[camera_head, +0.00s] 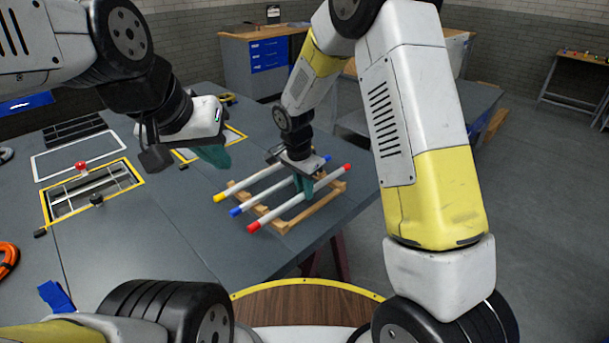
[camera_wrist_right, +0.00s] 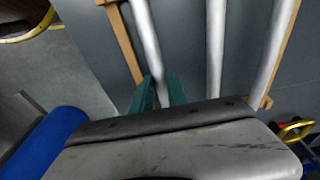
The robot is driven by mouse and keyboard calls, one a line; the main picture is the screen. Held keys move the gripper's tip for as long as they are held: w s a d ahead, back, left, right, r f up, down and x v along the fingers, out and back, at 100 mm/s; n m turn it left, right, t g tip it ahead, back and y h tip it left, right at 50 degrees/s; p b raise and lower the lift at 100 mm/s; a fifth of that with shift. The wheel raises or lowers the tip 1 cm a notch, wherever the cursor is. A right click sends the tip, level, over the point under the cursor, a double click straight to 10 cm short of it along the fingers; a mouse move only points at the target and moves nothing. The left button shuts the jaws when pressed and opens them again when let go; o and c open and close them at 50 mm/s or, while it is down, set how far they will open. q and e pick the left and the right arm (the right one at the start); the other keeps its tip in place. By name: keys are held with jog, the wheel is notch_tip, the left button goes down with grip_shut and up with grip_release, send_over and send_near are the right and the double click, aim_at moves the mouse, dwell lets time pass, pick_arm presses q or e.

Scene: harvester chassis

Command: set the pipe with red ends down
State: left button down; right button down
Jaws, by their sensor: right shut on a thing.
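The white pipe with red ends (camera_head: 275,213) lies across the near right side of a wooden rack (camera_head: 293,223), in line with the rack's other pipes. My right gripper (camera_head: 305,190) points down and is shut on this pipe near its middle. In the right wrist view its teal fingers (camera_wrist_right: 160,93) are on either side of the pipe (camera_wrist_right: 148,45). The pipe is at or just above the rack rails; I cannot tell whether it touches them. My left gripper (camera_head: 213,156) hangs over the table to the left, apart from the rack; its finger gap is unclear.
A pipe with blue ends (camera_head: 262,197) and one with yellow ends (camera_head: 240,187) lie beside it on the rack. The grey table (camera_head: 160,250) has a yellow-framed opening (camera_head: 92,190) with a red knob at left. The table's right edge is close to the rack. Bare table lies left of it.

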aim_at(300, 194)
jog(key=c, duration=1.3)
grip_release()
jog(key=shift+f, duration=0.1)
notch_tip(300, 194, up, 12)
jog(key=s+a, duration=0.1)
jog(key=s+d+r+n+y, duration=0.1)
jog(key=s+d+r+n, duration=0.1)
jog(key=s+d+r, duration=0.4)
jog(key=s+d+r+n+t+y, duration=0.1)
jog(key=s+d+r+n+t, duration=0.1)
jog(key=s, duration=0.6)
jog(key=s+d+r+n+t+y, duration=0.1)
jog(key=s+d+r+n+t, duration=0.2)
jog(key=s+d+r+n, duration=0.2)
jog(key=s+d, duration=0.2)
jog(key=s, duration=0.1)
jog(key=shift+r+n, duration=0.3)
jog(key=shift+r, duration=0.05)
jog(key=shift+s+d, duration=0.1)
